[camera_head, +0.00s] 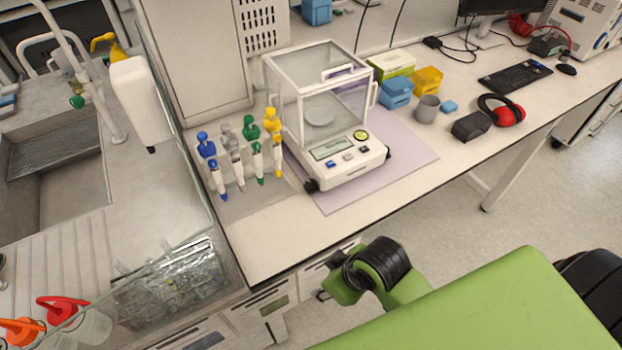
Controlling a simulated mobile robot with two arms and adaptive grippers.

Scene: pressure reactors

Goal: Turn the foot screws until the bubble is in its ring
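A white laboratory balance (343,160) with a clear glass draft shield (320,90) stands on a pale purple mat (408,150). Its round yellow-green bubble level (361,134) is at the right of the front panel; the bubble is too small to place against its ring. A black foot screw (311,185) shows at the front left corner and another (387,155) at the front right. My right arm, green with a black joint, comes in from the lower right, below the bench front and apart from the balance. Its fingers cannot be made out. My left gripper is not in view.
A rack of several pipettes (240,155) stands close to the balance's left. Blue box (396,92), yellow box (427,80), grey cup (427,108) and red headphones (503,112) are at the right. The bench front before the balance is clear. A sink (60,150) lies left.

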